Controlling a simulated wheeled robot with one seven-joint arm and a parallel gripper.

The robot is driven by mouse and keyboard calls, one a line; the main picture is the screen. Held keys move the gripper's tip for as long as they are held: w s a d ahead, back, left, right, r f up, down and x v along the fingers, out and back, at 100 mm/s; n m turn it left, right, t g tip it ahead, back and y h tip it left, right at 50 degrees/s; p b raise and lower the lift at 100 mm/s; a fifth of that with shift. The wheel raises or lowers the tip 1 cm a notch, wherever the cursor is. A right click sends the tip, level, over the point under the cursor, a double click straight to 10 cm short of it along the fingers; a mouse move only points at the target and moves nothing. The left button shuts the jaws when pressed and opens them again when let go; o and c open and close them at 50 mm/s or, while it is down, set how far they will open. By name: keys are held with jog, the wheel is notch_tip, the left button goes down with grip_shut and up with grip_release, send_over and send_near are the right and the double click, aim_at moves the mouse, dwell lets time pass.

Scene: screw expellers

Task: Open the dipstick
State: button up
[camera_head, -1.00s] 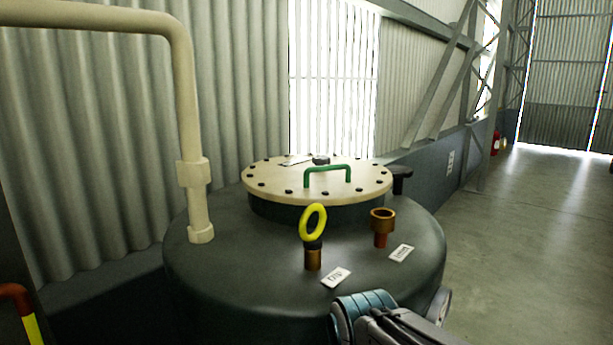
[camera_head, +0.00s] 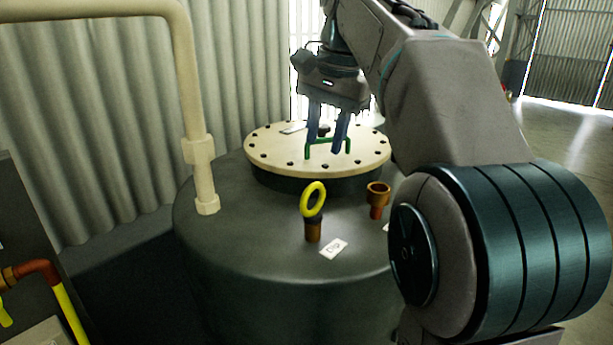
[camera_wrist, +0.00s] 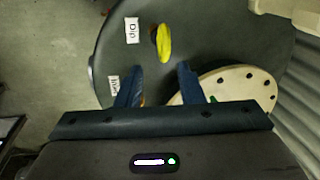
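The dipstick (camera_head: 313,201) has a yellow ring handle standing up from a brown tube on the dark tank top, beside a white label reading "Dip" (camera_head: 333,248). In the wrist view, the yellow ring (camera_wrist: 164,43) lies beyond my fingertips. My gripper (camera_head: 327,150) is in the air, pointing down, and looks above or in front of the cream lid with its green handle. Its two blue fingers are apart with nothing between them; in the wrist view the gripper (camera_wrist: 161,70) also shows this gap. The ring and fingers are not touching.
The round cream lid (camera_head: 265,150) with bolts and a green handle (camera_head: 348,148) stands on the tank (camera_head: 250,240). A brown open fitting (camera_head: 377,195) stands right of the dipstick. A cream pipe (camera_head: 198,120) rises at the left. A corrugated wall is behind.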

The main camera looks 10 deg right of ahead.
aim_at(311, 186)
jog(key=shift+m, duration=0.7)
jog(key=w+f, duration=0.1)
jog(key=f, duration=0.2)
jog(key=w+f+b, duration=0.1)
jog(key=f, duration=0.2)
jog(key=a+f, duration=0.1)
jog(key=f, duration=0.2)
jog(key=shift+w+f+b, duration=0.35)
jog(key=shift+w+b, duration=0.05)
jog(key=shift+a, duration=0.15)
grip_shut()
